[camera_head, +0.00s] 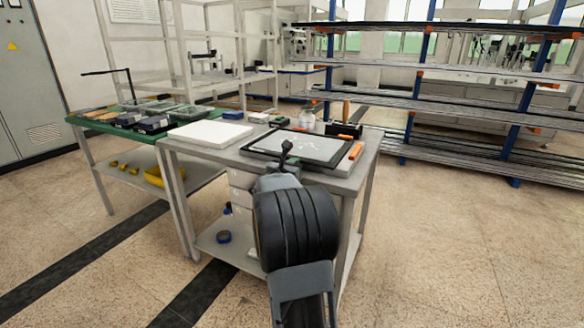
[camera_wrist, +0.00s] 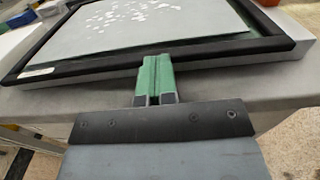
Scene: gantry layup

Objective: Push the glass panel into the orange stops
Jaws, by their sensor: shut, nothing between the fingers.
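The glass panel (camera_head: 310,146) is a pale grey sheet with white flecks. It lies inside a black frame (camera_wrist: 200,57) on the grey workbench, and in the wrist view the panel (camera_wrist: 120,25) shows a thin green edge. An orange stop bar (camera_head: 356,151) lies along the right side of the frame in the head view. A smaller orange piece (camera_head: 300,129) shows at the far edge.
A white slab (camera_head: 210,133) lies left of the frame on the bench (camera_head: 180,148). Bottles and a black box (camera_head: 343,129) stand behind the frame. A green-topped table (camera_head: 85,122) with bins stands left, and blue-posted shelving (camera_head: 450,105) stands behind. Open floor lies right.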

